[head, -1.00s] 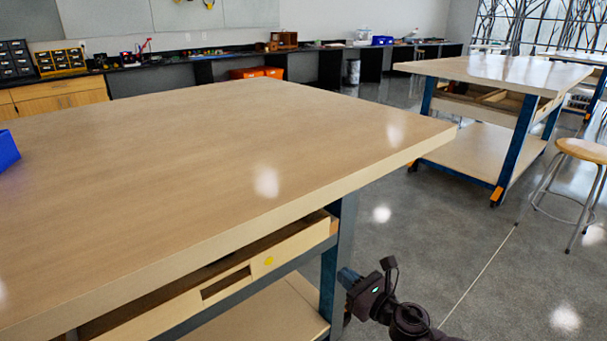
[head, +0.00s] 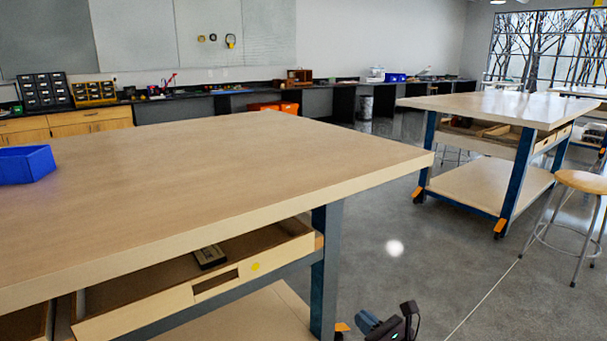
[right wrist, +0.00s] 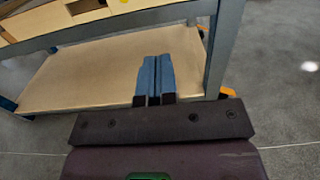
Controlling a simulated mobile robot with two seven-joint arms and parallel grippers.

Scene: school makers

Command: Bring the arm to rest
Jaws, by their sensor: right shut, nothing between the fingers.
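My right gripper (head: 368,322) shows at the bottom of the head view, low beside the near table's right leg. In the right wrist view its two blue fingers (right wrist: 155,78) lie close together with nothing between them. Behind them are the table's lower shelf (right wrist: 95,80) and its leg (right wrist: 222,50). The gripper looks apart from the table, but the exact gap cannot be told. My left gripper is in neither view.
The near wooden table (head: 230,170) fills the left, with a drawer (head: 225,275) open under its top and a dark item inside. A blue bin (head: 27,165) stands on it. A second table (head: 490,108) and a stool (head: 580,182) stand right. Grey floor (head: 400,275) is clear between.

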